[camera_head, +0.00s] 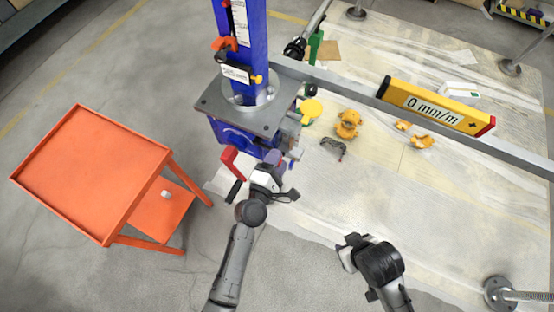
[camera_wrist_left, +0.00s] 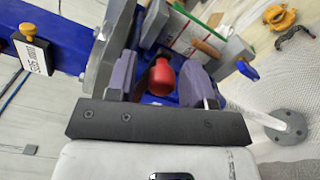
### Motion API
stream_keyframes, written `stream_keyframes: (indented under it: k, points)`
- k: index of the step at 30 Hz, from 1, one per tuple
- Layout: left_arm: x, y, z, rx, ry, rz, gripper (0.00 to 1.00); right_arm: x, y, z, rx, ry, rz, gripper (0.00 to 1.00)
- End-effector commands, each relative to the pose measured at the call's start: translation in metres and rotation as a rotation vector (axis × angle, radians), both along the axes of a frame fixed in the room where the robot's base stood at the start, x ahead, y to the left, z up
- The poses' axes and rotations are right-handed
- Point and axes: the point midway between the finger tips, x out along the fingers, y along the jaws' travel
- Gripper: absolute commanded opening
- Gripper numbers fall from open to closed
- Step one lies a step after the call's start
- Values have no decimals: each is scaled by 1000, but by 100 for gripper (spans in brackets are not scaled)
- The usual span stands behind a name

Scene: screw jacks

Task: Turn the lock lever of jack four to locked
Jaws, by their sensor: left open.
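A blue screw jack (camera_head: 240,22) with a grey plate (camera_head: 245,112) stands at upper centre in the head view. No jack number is readable. My left gripper (camera_head: 283,156) is at the jack's front lower side, its purple fingers spread. In the left wrist view my left gripper (camera_wrist_left: 160,68) is open, with a red knob (camera_wrist_left: 162,78) between its fingers. The knob looks like a lever's end, but its shaft and lever position are hidden. I cannot tell whether the fingers touch it. My right gripper (camera_head: 352,252) is low right of centre, jaws unclear.
A red crank (camera_head: 230,160) with a black handle is just left of my left gripper. An orange cart (camera_head: 90,165) stands at left. Yellow parts (camera_head: 347,124) lie on the sheeted floor.

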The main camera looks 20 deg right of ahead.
Motion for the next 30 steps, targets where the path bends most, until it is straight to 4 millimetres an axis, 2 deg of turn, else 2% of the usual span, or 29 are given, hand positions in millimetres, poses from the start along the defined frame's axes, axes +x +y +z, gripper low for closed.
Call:
stream_keyframes:
  k: [4,8,21,30]
  points:
    - [-2,2,-1,2,0,1,48,0,-1,0,-2,0,1,43]
    - [-13,11,-1,1,2,0,48,0,-2,2,-7,-1,5,43]
    - [-77,66,-2,2,1,-1,48,0,-3,4,-9,-1,6,43]
    - [-101,86,-1,1,1,0,48,0,-1,3,-3,-1,2,43]
